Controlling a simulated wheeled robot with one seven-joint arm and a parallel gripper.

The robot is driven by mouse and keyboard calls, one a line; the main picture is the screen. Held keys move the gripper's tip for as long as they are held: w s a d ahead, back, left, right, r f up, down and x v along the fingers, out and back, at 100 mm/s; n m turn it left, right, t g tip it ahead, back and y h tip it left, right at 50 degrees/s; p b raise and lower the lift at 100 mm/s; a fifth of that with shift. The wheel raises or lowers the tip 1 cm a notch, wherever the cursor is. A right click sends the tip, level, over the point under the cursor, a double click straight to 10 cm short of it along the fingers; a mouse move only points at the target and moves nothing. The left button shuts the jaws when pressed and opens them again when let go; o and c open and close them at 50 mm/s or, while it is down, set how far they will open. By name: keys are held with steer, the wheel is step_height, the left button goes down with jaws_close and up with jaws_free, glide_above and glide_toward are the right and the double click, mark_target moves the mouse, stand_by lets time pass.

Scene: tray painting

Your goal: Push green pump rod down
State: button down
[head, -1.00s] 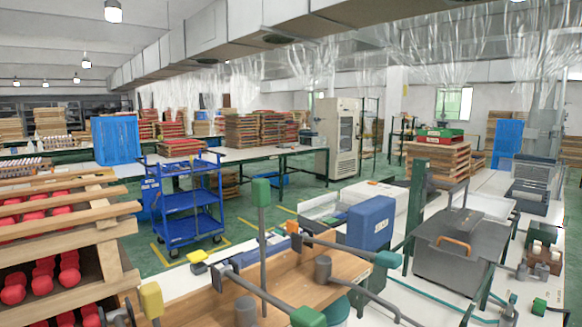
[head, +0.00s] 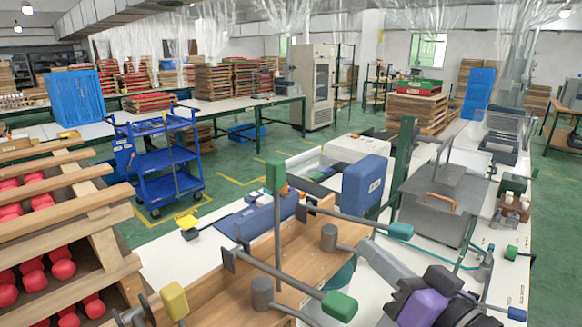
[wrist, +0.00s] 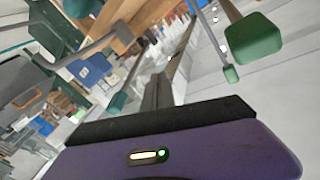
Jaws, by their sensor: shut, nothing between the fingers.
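A thin upright rod with a green block on top (head: 275,177) stands at the wooden bench assembly in the head view. A lower, slanting grey lever ends in a larger green knob (head: 340,305). Two green ends also show in the wrist view, a large near one (wrist: 255,38) and a smaller one (wrist: 231,74). I cannot tell for sure which matches which. My gripper (head: 378,258), with a black and purple body, is at lower right in the head view, right of the green parts and apart from them. In the wrist view its fingers (wrist: 158,80) are shut and empty.
Grey levers with a turquoise end (head: 400,231) and a yellow end (head: 173,300) stick out nearby. A blue box (head: 367,185) and a grey machine (head: 437,210) stand behind. A wooden rack with red pieces (head: 62,269) is at left. Green floor lies open beyond the bench.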

steer(key=a+r+n+g+y+p, duration=0.1)
steer(key=a+r+n+g+y, duration=0.25)
steer(key=r, duration=0.85)
step_height(320, 180, up, 8)
steer(key=n+g+p, duration=0.3)
steer(key=n+p, duration=0.1)
steer(key=n, duration=0.2)
glide_above(279, 223)
steer(key=s+d, duration=0.1)
steer(key=d, duration=0.1)
steer(key=shift+t, duration=0.25)
steer(key=shift+s+a+f, duration=0.1)
steer(key=shift+f, duration=1)
steer(key=shift+s+f, duration=0.1)
steer(key=shift+f, duration=0.95)
step_height(279, 223, down, 12)
steer(key=b, duration=0.6)
steer(key=shift+b, duration=0.3)
